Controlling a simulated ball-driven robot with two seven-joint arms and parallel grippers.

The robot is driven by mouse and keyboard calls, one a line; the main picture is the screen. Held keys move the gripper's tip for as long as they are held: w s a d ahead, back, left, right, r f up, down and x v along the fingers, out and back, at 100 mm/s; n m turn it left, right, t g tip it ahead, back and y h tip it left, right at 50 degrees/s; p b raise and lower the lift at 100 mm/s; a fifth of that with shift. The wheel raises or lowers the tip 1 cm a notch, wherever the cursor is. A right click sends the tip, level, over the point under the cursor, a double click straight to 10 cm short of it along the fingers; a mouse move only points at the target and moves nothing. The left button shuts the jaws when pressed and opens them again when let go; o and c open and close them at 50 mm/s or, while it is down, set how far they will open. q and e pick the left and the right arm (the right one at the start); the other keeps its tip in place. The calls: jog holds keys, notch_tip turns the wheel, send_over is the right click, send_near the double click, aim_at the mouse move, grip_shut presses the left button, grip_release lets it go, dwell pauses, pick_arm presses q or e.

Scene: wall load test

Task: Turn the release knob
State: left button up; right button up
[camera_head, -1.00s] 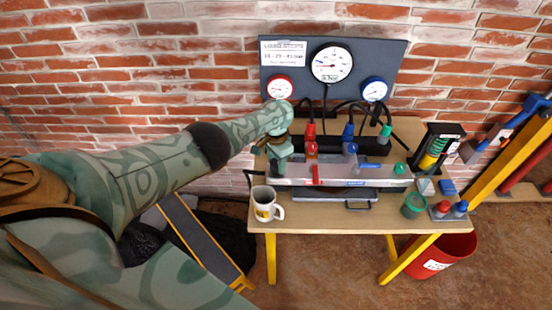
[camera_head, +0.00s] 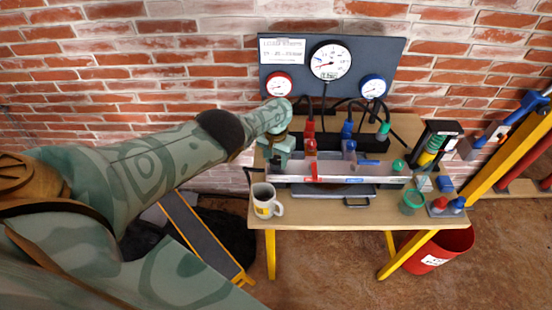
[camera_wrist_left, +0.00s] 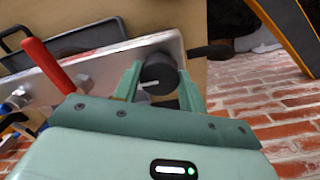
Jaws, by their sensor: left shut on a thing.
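The release knob (camera_wrist_left: 158,73) is a dark round knob with a white mark, at the end of the pale metal manifold (camera_wrist_left: 112,62) in the left wrist view. My left gripper (camera_wrist_left: 162,80) has its two green fingers on either side of the knob and is shut on it. In the head view, my left gripper (camera_head: 281,158) is at the left end of the manifold (camera_head: 385,172), and it hides the knob there. My right gripper is in neither view.
A red lever (camera_wrist_left: 47,65) stands close to the gripper. A white mug (camera_head: 264,199) is at the table's front left; a green cup (camera_head: 411,203) is at the right. A gauge board (camera_head: 330,87) stands behind. A red bucket (camera_head: 440,250) is on the floor.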

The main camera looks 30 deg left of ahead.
aim_at(276, 160)
pick_arm(q)
jog(key=shift+w, duration=0.1)
jog(key=o, duration=1)
jog(key=shift+r, duration=0.1)
notch_tip(276, 160, up, 16)
jog(key=p, duration=1.4)
jog(key=shift+r, duration=0.1)
